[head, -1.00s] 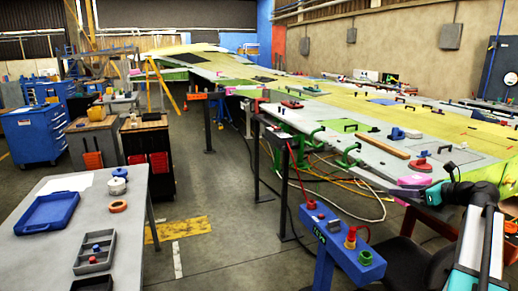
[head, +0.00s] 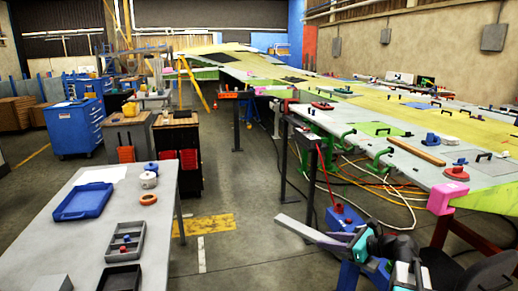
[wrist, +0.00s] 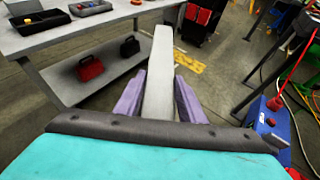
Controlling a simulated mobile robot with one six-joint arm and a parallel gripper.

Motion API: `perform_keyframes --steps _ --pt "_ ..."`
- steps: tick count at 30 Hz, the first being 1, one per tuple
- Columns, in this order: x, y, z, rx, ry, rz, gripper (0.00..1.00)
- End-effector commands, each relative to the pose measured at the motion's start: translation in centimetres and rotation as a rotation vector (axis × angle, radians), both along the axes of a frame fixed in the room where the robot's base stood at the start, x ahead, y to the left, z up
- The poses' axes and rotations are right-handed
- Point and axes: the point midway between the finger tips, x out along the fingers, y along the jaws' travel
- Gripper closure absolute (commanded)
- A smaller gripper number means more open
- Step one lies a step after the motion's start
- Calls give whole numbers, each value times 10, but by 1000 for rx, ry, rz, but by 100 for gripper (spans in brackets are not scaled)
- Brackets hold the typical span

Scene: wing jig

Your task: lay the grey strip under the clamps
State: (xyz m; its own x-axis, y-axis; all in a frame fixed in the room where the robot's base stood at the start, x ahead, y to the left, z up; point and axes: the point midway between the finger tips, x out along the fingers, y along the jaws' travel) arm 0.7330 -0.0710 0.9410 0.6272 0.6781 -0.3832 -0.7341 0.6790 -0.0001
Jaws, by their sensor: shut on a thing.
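My gripper (wrist: 159,98) is shut on the grey strip (wrist: 160,62), with its two purple fingers on either side of it. The strip points away from the wrist, over open floor. In the head view the strip (head: 305,232) sticks out to the left from my gripper (head: 352,246), at the lower right, away from the wing jig. Green clamps (head: 381,158) stand along the near edge of the jig, and another green clamp (head: 346,140) is farther along. The strip is apart from them. Its end inside the gripper is hidden.
The wing jig (head: 425,172) runs along the right, with a wooden bar (head: 415,151) and a pink block (head: 446,197) at its edge. A grey table (head: 60,228) with a blue tray (head: 84,202) stands left.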

Motion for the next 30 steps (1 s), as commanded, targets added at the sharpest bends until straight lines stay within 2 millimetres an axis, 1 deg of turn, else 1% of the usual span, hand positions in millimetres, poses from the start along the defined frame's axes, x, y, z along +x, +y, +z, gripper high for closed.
perform_keyframes --steps 1,3,6,7,11,15,19,30 --pt "-11 20 -8 2 2 24 92" --pt "-21 39 -16 3 1 51 92" --pt "-35 60 -26 3 1 82 92" --pt "-39 64 -28 3 1 88 92" --pt "-51 70 -32 1 -2 99 92" --pt "-58 72 -29 1 -2 110 92" --pt "-55 71 -28 1 -1 122 92" --pt "-56 71 -28 2 -1 126 92"
